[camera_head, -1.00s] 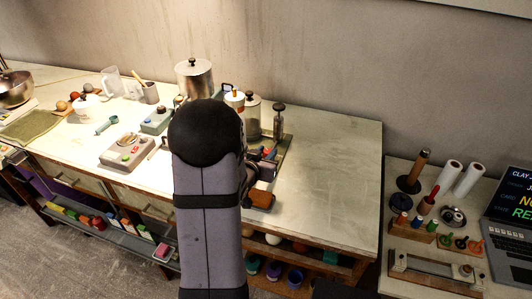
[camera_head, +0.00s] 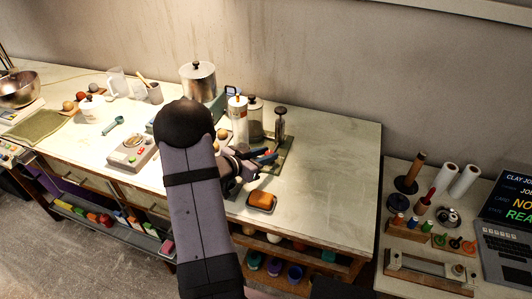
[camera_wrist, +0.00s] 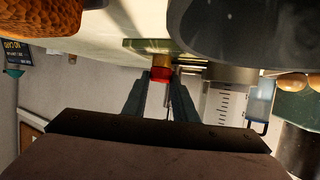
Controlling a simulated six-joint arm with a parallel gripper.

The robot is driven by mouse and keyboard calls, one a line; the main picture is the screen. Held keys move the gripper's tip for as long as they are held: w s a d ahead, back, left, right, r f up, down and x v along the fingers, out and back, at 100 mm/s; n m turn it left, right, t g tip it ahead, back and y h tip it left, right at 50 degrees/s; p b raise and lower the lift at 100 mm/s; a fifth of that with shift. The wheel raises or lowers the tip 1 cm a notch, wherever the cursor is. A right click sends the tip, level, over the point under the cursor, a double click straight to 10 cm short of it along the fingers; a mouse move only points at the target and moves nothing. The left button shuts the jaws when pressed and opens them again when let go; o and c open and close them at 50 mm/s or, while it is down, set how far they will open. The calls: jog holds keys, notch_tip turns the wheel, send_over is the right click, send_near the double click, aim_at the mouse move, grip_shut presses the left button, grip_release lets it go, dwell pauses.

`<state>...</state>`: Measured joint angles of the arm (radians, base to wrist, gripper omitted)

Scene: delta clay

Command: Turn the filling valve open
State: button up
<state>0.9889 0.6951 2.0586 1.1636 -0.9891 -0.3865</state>
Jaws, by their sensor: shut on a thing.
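The filling station is a group of upright cylinders on a green base plate (camera_head: 287,160) at the right of the workbench. A small red piece, apparently the filling valve's handle (camera_wrist: 161,73), shows between my fingertips in the wrist view, with brass-coloured parts beside it. My gripper (camera_head: 264,157) is at the front of the station, and its fingers are shut on the red piece. A clear graduated cylinder (camera_wrist: 225,103) stands just right of the fingers in the wrist view. The valve's body is mostly hidden, and its angle is too small to tell.
An orange sponge (camera_head: 262,198) lies in a dish in front of my gripper. The bench top right of the station is clear.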

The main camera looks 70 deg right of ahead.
jog(key=shift+r, duration=0.15)
jog(key=o, duration=1)
jog(key=shift+b+v, duration=0.65)
jog(key=shift+v, duration=2.95)
